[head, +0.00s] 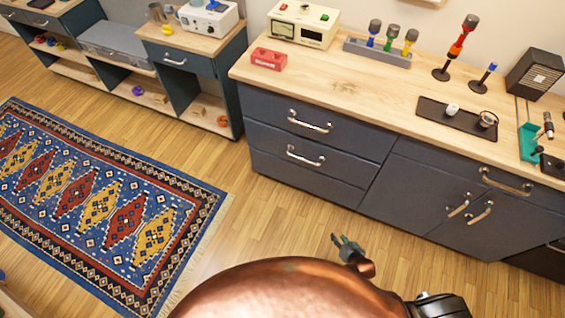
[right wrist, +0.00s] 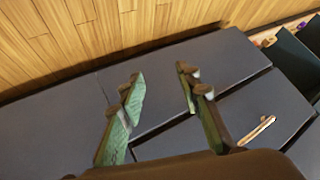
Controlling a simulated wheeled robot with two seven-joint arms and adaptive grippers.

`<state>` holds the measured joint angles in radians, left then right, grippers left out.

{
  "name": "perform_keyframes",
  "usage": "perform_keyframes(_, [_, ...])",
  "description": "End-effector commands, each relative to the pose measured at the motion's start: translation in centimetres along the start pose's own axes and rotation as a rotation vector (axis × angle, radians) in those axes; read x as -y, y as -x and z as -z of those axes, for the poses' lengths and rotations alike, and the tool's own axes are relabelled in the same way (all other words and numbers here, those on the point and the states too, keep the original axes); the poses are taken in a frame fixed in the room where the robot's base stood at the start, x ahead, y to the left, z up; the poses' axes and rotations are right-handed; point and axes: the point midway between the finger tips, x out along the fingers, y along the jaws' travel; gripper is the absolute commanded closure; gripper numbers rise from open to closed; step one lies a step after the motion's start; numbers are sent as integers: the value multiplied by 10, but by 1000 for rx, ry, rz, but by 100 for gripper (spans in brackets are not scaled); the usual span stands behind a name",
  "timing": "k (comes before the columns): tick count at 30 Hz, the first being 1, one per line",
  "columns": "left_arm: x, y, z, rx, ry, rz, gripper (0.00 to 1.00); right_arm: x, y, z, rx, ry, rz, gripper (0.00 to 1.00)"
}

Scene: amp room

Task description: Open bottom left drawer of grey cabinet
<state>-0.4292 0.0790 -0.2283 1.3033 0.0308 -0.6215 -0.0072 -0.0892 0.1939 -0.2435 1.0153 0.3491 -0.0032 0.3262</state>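The grey cabinet (head: 325,197) is dark blue-grey with a wooden top. Its left stack has a top drawer (head: 265,105) with a metal handle (head: 308,121), a second drawer (head: 265,142) with a handle (head: 305,157), and a lowest panel (head: 290,178) on which I see no handle. All fronts look closed. My right gripper (head: 347,243) is open and empty in front of the cabinet, apart from it. In the right wrist view its fingers (right wrist: 162,95) are spread before the fronts, with one handle (right wrist: 256,130) at lower right. My left gripper is not in view.
Right of the drawers are another handled drawer front (head: 460,170) and cabinet doors (head: 425,195). A red block (head: 268,60), a meter (head: 303,25) and a dark tray (head: 455,117) stand on top. The wooden floor before the drawers is clear; a patterned rug (head: 100,205) lies left.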

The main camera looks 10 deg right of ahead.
Motion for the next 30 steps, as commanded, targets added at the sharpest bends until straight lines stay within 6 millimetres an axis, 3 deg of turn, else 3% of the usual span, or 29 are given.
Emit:
perform_keyframes(1, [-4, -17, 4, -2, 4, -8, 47, 7, -30, 15, -56, -50, 40, 69])
perform_keyframes(6, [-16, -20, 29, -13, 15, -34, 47, 53, -80, 94, -230, -242, 200, 69])
perform_keyframes(15, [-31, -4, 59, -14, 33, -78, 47, 133, -125, 196, -418, -591, 537, 69])
perform_keyframes(21, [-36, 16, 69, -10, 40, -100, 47, 170, -131, 233, -457, -773, 723, 69])
perform_keyframes(30, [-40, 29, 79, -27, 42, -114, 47, 193, -130, 260, -468, -862, 821, 69])
